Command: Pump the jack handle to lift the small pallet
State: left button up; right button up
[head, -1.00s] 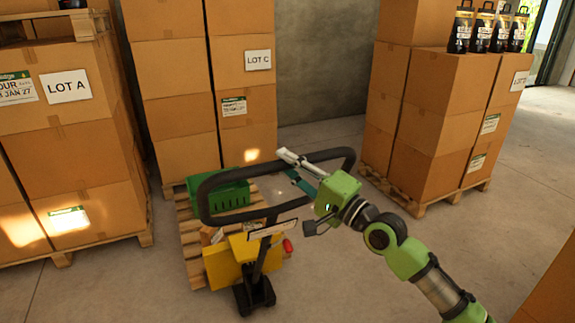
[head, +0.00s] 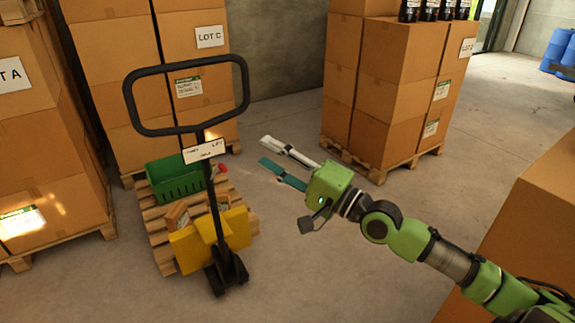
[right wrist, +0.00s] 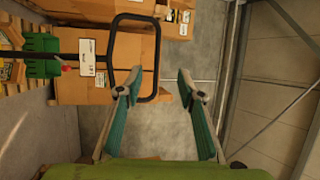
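The pallet jack's black loop handle (head: 187,95) stands up on its shaft in the head view, with a white label below the loop. The yellow jack body (head: 211,238) sits at the near side of the small wooden pallet (head: 158,225), which holds a green crate (head: 177,180) and small boxes. My right gripper (head: 272,160) is open and empty, to the right of the handle and apart from it. My left gripper is not in view.
Stacked cartons (head: 195,60) stand behind the small pallet, and more cartons (head: 30,150) stand at the left. Another carton stack (head: 385,90) on a pallet stands at the back right. A large carton (head: 535,240) is near at the right. Bare floor lies between.

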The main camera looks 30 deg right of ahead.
jog(key=shift+v, duration=2.1)
